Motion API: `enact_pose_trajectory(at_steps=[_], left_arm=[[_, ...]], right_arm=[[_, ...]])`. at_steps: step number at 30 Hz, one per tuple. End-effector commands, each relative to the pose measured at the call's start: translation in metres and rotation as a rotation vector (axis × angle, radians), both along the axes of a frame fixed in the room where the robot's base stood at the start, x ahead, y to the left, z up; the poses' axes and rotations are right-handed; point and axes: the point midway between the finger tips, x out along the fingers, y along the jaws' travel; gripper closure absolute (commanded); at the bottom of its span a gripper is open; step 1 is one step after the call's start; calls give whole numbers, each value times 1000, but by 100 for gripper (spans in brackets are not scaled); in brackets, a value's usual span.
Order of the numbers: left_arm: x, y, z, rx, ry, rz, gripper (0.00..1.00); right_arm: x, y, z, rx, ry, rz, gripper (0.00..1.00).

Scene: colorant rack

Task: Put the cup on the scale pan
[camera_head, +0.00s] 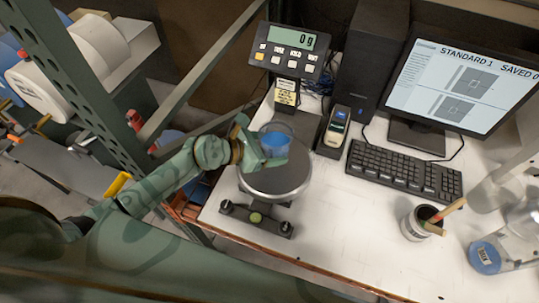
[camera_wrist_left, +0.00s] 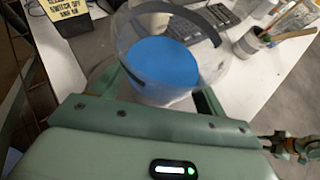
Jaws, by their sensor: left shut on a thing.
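The cup (camera_head: 275,143) is clear with blue inside, and it appears over the far part of the round scale pan (camera_head: 278,183) in the head view. The scale display (camera_head: 291,39) reads 0 g. My left gripper (camera_head: 262,145) comes in from the left and is shut on the cup. In the left wrist view the cup (camera_wrist_left: 163,52) sits between the two fingers of my left gripper (camera_wrist_left: 158,92), with its clear wall and blue content showing. The gap between cup and pan is hard to judge.
A handheld device (camera_head: 336,127) stands in a dock right of the pan. A keyboard (camera_head: 403,172), monitor (camera_head: 465,75) and black computer case (camera_head: 370,55) are behind. The white table (camera_head: 340,235) is clear in front.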

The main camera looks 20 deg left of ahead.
Motion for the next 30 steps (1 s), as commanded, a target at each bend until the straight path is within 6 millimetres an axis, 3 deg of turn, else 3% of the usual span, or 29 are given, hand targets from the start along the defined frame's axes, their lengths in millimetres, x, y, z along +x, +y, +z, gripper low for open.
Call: enact_pose_trajectory(at_steps=[6,18,19,21,30], left_arm=[[2,2,-31,-2,0,2,60],[2,2,-36,1,-2,1,60],[2,2,-36,1,-1,0,21],[1,2,-36,0,0,1,4],[1,2,-33,0,0,1,4]], right_arm=[[-1,-1,-9,0,1,0,67],[-1,-3,-11,-4,2,1,67],[-1,-3,-11,-4,2,1,67],[-1,-3,-10,-4,2,1,67],[-1,-3,-8,-4,2,1,67]])
